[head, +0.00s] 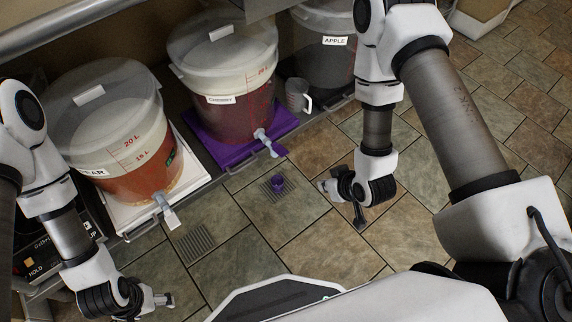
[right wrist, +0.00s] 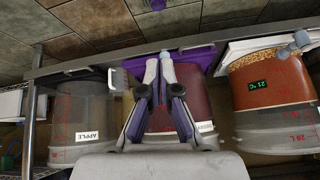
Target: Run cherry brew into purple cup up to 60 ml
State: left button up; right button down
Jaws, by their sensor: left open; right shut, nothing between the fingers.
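The cherry bucket (head: 240,118), labelled CHERRY, holds dark red brew and stands on a purple mat (head: 215,152). Its pale tap (head: 266,144) points out over the floor side. A small purple cup (head: 278,182) stands on a floor-level drip grate below the tap. My right gripper (head: 327,185) is shut and empty, to the right of the cup and apart from it. In the right wrist view its fingers (right wrist: 158,68) point towards the cherry bucket (right wrist: 190,82) and partly cover it. My left gripper (head: 160,301) is open and empty at the lower left. The cup's contents cannot be made out.
A bucket of orange-brown brew (head: 140,172), its label partly hidden, stands left with its own tap (head: 165,208) and grate (head: 194,243). The apple bucket (head: 325,62) and a clear jug (head: 297,96) stand right of the cherry bucket. The tiled floor is clear.

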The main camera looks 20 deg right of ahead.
jog(key=w+a+f+n+t+y+b, duration=0.1)
jog(key=w+f+t+y+b, duration=0.1)
jog(key=w+t+b, duration=0.45)
jog(key=n+b, duration=0.1)
jog(key=b, duration=0.3)
send_over(279, 149)
jog(key=s+d, duration=0.1)
jog(key=s, duration=0.2)
notch_tip(279, 149, down, 2)
jog(key=f+b, duration=0.2)
jog(key=shift+d+f+g+y, duration=0.2)
jog(key=shift+f+g+y, duration=0.1)
jog(key=shift+f+g, duration=0.05)
pick_arm(q)
notch_tip(279, 149, down, 17)
pick_arm(e)
jog(key=shift+s+f, duration=0.1)
jog(key=shift+f, duration=0.4)
pick_arm(q)
jog(key=shift+w, duration=0.1)
